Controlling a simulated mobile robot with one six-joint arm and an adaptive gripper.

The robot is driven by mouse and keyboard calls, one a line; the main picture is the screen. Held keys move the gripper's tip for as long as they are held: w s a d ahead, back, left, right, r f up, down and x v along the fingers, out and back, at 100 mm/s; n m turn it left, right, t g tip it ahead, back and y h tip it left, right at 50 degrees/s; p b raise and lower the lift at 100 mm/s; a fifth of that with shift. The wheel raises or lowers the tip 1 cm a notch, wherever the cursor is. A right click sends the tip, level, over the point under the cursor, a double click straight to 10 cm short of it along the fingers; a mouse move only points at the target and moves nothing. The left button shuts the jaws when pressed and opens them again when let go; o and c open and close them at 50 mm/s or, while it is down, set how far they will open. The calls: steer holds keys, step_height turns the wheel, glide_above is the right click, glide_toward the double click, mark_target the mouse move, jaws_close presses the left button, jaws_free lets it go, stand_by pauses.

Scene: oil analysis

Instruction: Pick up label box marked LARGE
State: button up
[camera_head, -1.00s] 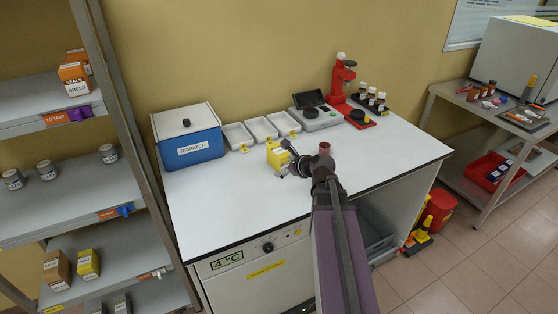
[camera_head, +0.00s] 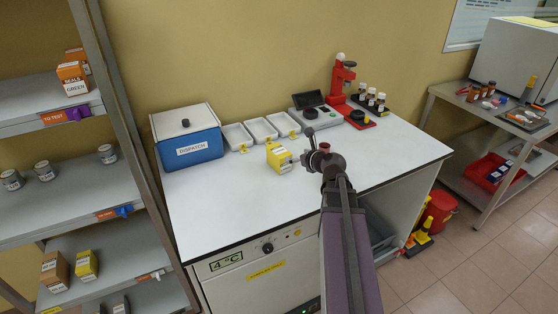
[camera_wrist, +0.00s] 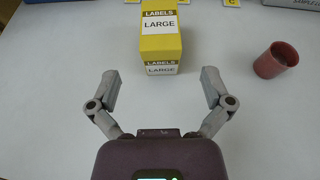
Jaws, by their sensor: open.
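The yellow label box (camera_wrist: 160,40) stands on the white worktop, with white panels reading LABELS and LARGE on its top and front. In the head view the box (camera_head: 279,157) is on the middle of the worktop, in front of the small trays. My gripper (camera_wrist: 160,88) is open and empty in the wrist view, its two fingers spread wider than the box. The box lies ahead of the fingertips and between their lines, apart from both. In the head view my gripper (camera_head: 297,163) is just to the right of the box.
A red-brown cup (camera_wrist: 276,60) stands right of the box. A blue DISPATCH box (camera_head: 188,138), white trays (camera_head: 262,130), a scale (camera_head: 316,115) and a red press (camera_head: 343,85) line the back. The worktop's front left (camera_head: 225,220) is clear.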

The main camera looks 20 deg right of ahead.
mark_target(281, 152)
steer(key=b+x, duration=0.2)
steer(key=x, duration=0.5)
steer(key=shift+w, duration=0.15)
steer(key=shift+f+b, duration=0.1)
steer(key=shift+b, duration=0.2)
steer(key=b+x, duration=0.2)
steer(key=x, duration=0.2)
steer(key=shift+f, duration=0.25)
steer(key=shift+w+a+f, duration=0.1)
steer(key=shift+w+a, duration=0.05)
steer(key=shift+w, duration=0.35)
steer(key=c, duration=1)
